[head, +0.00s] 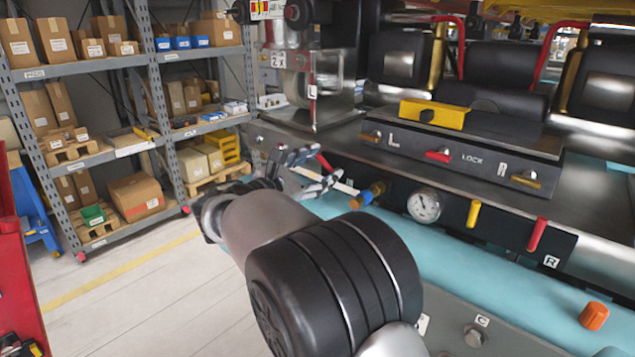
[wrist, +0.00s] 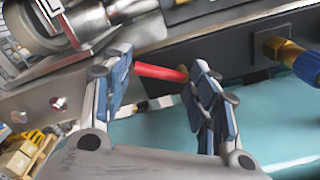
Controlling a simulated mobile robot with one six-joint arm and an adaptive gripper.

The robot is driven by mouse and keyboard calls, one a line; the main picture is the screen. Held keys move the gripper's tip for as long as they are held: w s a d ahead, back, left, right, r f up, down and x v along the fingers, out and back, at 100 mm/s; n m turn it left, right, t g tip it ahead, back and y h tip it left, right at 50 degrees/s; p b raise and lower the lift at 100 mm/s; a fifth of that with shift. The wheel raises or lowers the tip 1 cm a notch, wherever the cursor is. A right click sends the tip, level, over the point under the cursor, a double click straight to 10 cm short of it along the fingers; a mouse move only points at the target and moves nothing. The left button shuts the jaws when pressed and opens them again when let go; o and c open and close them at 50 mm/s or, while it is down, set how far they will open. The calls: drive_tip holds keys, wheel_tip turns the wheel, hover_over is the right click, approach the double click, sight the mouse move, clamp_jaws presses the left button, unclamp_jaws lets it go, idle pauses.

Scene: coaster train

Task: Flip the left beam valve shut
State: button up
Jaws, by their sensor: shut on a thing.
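The left beam valve has a red lever (head: 324,162) at the left end of the dark panel under the train's bench. In the wrist view the red lever (wrist: 160,72) spans the gap between my fingers, pointing sideways across it. My gripper (head: 322,166) is shut on this lever, with blue-padded fingers on either side of it; it also shows in the wrist view (wrist: 163,66). The lever's pivot is partly hidden by a finger. My arm covers the floor and beam below it.
Right of the lever are a brass fitting with a blue knob (head: 367,194), a gauge (head: 424,205), a yellow lever (head: 473,213) and the right red lever (head: 537,235). A teal beam (head: 460,265) runs below. Shelves (head: 110,150) stand left.

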drive_tip(key=m+b, duration=0.6)
drive_tip(key=shift+s+d+r+m+b, duration=0.3)
drive_tip(key=shift+s+d+r+b, duration=0.05)
drive_tip(key=shift+d+b, duration=0.05)
drive_tip(key=m+b, duration=0.2)
drive_tip(key=b, duration=0.1)
drive_tip(key=m+b, duration=0.1)
drive_tip(key=m, duration=0.1)
drive_tip(key=shift+s+d+r, duration=0.2)
drive_tip(key=shift+s+d, duration=0.1)
drive_tip(key=shift+d, duration=0.1)
drive_tip(key=shift+d+r+m+b, duration=0.1)
drive_tip(key=shift+r+m+b, duration=0.05)
drive_tip(key=shift+m+b, duration=0.5)
drive_tip(key=o, duration=1.1)
drive_tip(key=shift+s, duration=0.15)
drive_tip(key=v, duration=1.2)
